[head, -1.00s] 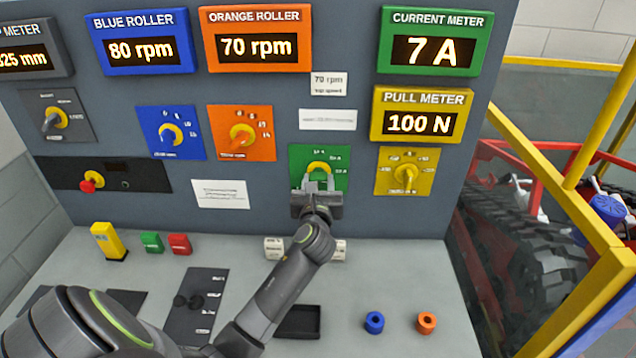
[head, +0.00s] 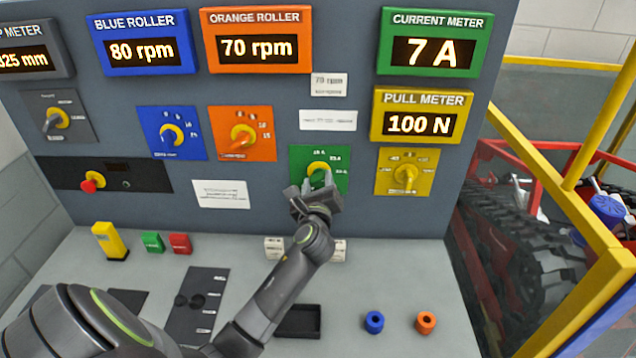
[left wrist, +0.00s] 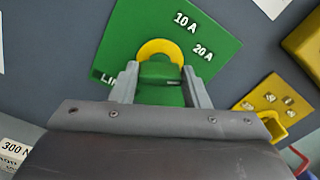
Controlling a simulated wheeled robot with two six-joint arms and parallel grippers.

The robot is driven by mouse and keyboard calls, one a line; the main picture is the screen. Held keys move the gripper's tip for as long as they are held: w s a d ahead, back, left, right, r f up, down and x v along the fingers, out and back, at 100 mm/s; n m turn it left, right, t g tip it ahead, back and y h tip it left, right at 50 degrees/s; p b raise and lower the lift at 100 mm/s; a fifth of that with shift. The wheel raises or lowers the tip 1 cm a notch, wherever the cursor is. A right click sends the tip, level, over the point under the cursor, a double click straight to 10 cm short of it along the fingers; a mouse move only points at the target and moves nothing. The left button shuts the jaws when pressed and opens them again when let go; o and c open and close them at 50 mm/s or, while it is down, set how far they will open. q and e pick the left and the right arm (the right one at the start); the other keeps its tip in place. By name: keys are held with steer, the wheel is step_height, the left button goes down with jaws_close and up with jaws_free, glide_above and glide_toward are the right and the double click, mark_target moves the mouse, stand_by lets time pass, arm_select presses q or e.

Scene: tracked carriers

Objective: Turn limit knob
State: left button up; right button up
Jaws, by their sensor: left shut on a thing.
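The limit knob (head: 317,168) has a yellow collar and a green grip. It sits on a green plate (head: 339,157) on the grey panel, below the white notes. My left gripper (head: 318,183) is shut on the knob, and its body is tilted in the head view. In the left wrist view the two fingers clasp the sides of the green grip (left wrist: 158,94), below the yellow collar. The plate's marks 10 A and 20 A show there, with part of a word at the lower left. The fingers hide part of the grip. My right gripper is not in view.
A yellow-plate knob (head: 405,174) is right of the green plate; orange (head: 243,135) and blue (head: 172,133) ones are up left. The current meter (head: 434,48) reads 7 A.

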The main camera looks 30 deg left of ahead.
arm_select(q)
steer(key=n+b, duration=0.1)
steer(key=n, duration=0.4)
steer(key=shift+f+n, duration=0.15)
steer(key=shift+n, duration=0.15)
steer(key=n+b, duration=0.1)
steer(key=n, duration=0.3)
steer(key=shift+n+b, duration=0.6)
steer(key=shift+n, duration=0.8)
steer(key=o, duration=1)
steer(key=shift+f, duration=0.1)
